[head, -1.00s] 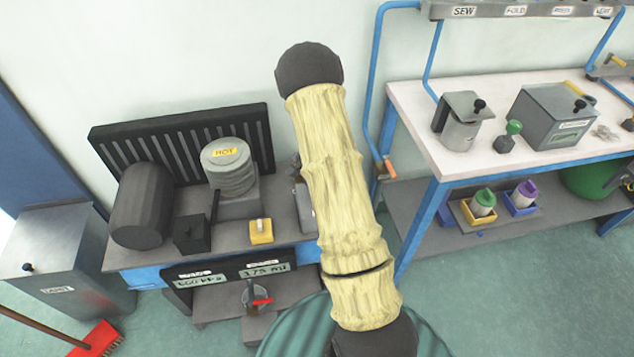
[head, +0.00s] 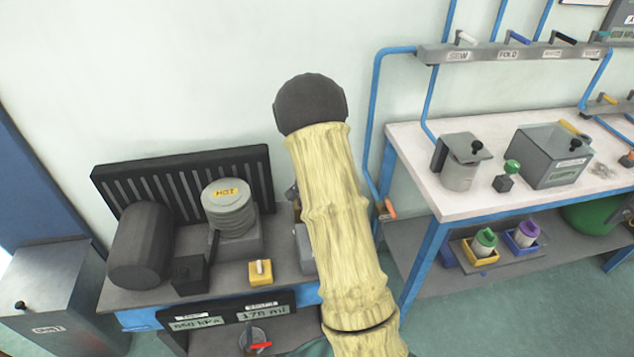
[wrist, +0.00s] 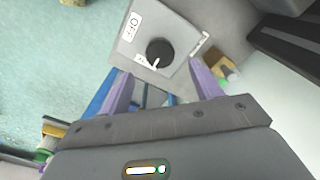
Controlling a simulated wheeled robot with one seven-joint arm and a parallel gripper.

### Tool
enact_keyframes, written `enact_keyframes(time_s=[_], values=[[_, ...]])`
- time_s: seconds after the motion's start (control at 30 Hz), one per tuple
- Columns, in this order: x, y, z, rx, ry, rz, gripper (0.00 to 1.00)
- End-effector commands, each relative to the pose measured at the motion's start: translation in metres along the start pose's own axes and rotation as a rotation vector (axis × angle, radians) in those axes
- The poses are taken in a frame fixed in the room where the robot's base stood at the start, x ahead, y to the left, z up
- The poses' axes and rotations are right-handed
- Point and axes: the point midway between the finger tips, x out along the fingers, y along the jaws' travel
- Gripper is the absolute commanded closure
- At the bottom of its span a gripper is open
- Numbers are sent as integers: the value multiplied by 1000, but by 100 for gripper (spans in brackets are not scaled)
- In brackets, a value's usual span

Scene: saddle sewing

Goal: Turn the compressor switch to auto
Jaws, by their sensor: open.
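The compressor switch shows in the wrist view as a grey plate (wrist: 178,25) with a round black knob (wrist: 158,52). A white pointer mark is on the knob's lower edge. An OFF label (wrist: 132,25) is at the plate's upper left, and other small labels are too blurred to read. My gripper (wrist: 160,80) is open and empty, its two purple fingers either side of and below the knob in the picture, apart from it. In the head view the compressor (head: 140,245) stands on a bench at left, and my arm hides the gripper and most of the switch box (head: 305,248).
A HOT-labelled cylinder (head: 230,208) and a yellow switch block (head: 260,272) are on the compressor bench. Displays (head: 230,312) hang on its front. A white-topped workbench (head: 420,170) with tins stands at right. A grey bin (head: 45,300) is at far left.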

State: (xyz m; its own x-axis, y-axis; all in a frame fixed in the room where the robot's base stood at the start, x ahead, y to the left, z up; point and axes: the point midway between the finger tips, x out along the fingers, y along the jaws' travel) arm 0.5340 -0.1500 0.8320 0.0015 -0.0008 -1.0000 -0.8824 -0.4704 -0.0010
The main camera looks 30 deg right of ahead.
Motion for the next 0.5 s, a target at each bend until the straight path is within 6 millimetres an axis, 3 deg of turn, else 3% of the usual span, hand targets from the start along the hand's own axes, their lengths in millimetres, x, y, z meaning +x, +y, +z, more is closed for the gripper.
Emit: enact_keyframes(time_s=[0.3, 0.5], values=[[-66, -1, -1, 0, 4, -4, 36], [-99, -1, 0, 0, 3, -3, 36]])
